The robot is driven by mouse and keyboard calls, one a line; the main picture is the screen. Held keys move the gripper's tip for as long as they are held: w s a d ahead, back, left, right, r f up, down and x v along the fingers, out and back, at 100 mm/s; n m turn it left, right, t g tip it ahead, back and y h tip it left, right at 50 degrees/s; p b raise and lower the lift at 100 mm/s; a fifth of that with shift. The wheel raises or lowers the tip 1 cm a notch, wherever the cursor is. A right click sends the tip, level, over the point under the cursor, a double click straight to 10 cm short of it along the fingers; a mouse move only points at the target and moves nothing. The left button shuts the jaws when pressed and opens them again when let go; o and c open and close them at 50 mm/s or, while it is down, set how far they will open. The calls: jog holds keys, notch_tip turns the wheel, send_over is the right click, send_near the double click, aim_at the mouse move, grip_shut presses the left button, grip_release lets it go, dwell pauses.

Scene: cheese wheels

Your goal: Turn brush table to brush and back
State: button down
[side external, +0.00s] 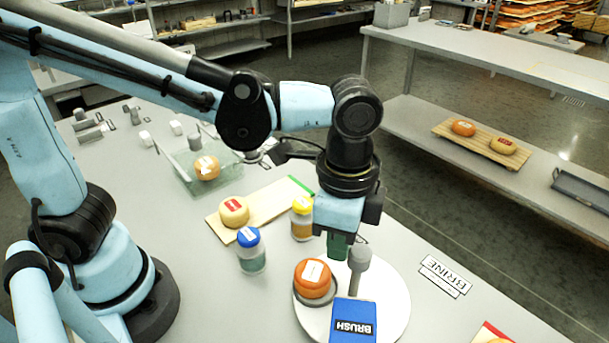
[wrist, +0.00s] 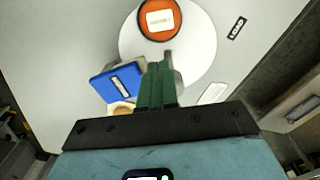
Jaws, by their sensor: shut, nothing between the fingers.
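A white round turntable (side external: 392,297) lies on the grey table. It also shows in the wrist view (wrist: 205,45). An orange cheese wheel with a white label (side external: 314,281) sits on its left part; the wheel is at the top of the wrist view (wrist: 160,20). A grey upright peg (side external: 357,272) stands on the disc right of the cheese. A blue block labelled BRUSH (side external: 353,319) is at the disc's near edge. My gripper (side external: 338,248) is shut and empty, its green fingertips (wrist: 157,72) close beside the peg. I cannot tell whether they touch it.
A blue-capped jar (side external: 251,253) and a yellow-capped jar (side external: 302,219) stand left of my gripper. Behind them a pale cheese (side external: 233,211) sits on a board (side external: 265,206), and another cheese (side external: 207,167) sits in a clear tray. A BRINE label (side external: 445,274) lies right of the disc.

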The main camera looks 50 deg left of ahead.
jog(key=shift+w+a+r, duration=0.1)
jog(key=shift+w, duration=0.3)
jog(key=shift+w+a, duration=0.1)
dwell(0.4)
jog(key=shift+a, duration=0.1)
jog(key=shift+s+a+r, duration=0.1)
jog(key=shift+a+r, duration=0.05)
jog(key=shift+r, duration=1.35)
jog(key=shift+s+a+r, duration=0.1)
jog(key=shift+a+r, duration=0.05)
jog(key=shift+r, duration=1.3)
